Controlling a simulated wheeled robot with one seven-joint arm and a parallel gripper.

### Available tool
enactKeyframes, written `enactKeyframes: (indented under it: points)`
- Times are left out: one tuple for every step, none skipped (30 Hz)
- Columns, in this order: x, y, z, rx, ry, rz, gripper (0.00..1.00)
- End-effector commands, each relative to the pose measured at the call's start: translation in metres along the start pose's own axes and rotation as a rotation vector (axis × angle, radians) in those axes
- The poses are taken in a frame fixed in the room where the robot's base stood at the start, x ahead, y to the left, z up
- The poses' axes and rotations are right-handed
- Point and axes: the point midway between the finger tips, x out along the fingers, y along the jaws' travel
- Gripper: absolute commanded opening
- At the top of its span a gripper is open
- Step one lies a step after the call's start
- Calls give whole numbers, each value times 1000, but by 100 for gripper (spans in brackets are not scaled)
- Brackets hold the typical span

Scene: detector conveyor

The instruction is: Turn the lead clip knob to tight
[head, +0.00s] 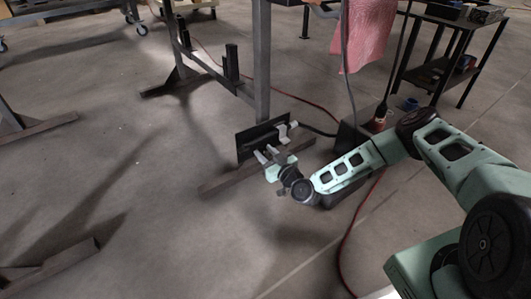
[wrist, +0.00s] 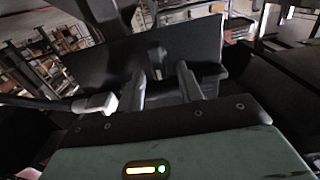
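A dark flat plate (head: 257,140) stands low beside the steel frame's leg in the head view. The same kind of dark plate (wrist: 92,62) fills the middle of the wrist view. A small dark rounded knob (wrist: 157,56) shows against it. My gripper (head: 265,153) is in front of the plate, and its two fingers stand apart. In the wrist view my gripper (wrist: 161,73) points at the knob, with the knob seen between the fingertips. I cannot tell whether either finger touches it. The knob's setting and any marking are too dark to read.
A white fitting (head: 284,131) sits at the plate's right end; a white piece (wrist: 96,103) also shows left of my fingers in the wrist view. A red cable (head: 345,245) runs over the floor. A dark shelf cart (head: 445,45) and pink sheet (head: 365,35) stand behind.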

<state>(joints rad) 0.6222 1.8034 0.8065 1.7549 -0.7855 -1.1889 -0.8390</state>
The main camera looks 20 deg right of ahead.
Motion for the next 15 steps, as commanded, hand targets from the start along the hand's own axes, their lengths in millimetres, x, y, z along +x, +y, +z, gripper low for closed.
enactKeyframes:
  points:
    - [0,0,0,0,0,0,25]
    - [0,0,0,0,0,0,17]
    - [0,0,0,0,0,0,6]
    - [0,0,0,0,0,0,0]
    - [0,0,0,0,0,0,0]
    - [0,0,0,0,0,0,0]
    - [0,0,0,0,0,0,0]
    - [0,0,0,0,0,0,0]
    - [0,0,0,1,0,0,0]
    - [0,0,0,2,0,0,0]
    - [0,0,0,4,0,0,0]
    - [0,0,0,9,0,0,0]
    - [0,0,0,14,0,-1,0]
    - [0,0,0,20,-1,-1,0]
    - [0,0,0,32,-1,-1,0]
